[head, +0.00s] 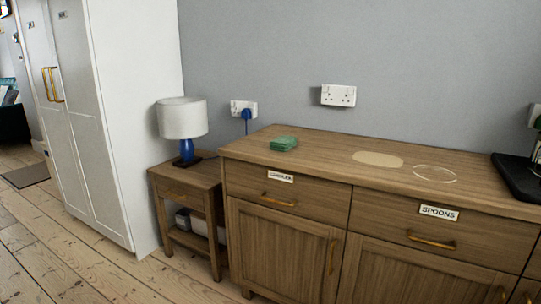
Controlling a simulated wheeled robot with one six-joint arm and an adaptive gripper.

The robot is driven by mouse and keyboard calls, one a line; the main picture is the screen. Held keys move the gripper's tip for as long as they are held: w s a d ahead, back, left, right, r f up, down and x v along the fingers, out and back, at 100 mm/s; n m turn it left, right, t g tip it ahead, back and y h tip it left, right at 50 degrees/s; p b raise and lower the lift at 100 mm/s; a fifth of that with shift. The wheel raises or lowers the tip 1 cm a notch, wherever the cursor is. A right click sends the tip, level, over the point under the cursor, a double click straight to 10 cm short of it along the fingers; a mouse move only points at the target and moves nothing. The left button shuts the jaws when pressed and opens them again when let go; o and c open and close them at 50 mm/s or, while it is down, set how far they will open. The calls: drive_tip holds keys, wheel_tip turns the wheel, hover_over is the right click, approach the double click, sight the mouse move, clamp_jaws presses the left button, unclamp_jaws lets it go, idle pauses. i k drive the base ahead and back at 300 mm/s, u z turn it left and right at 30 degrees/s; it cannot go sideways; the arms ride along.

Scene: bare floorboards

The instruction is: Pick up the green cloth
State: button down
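The green cloth (284,144) is a small folded stack. It lies flat on top of the wooden sideboard (330,151), near its back left corner and close to the grey wall. Nothing covers it in the head view. My gripper is not in this view, so its state and its place relative to the cloth do not show.
A beige oval mat (378,159) and a clear round dish (435,173) lie on the sideboard. A black tray (515,178) is at its right end. A lamp (182,120) stands on a side table (184,184) to the left. Bare floorboards (60,262) are open at front left.

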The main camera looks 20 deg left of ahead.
sight(282, 144)
drive_tip(key=u, duration=1)
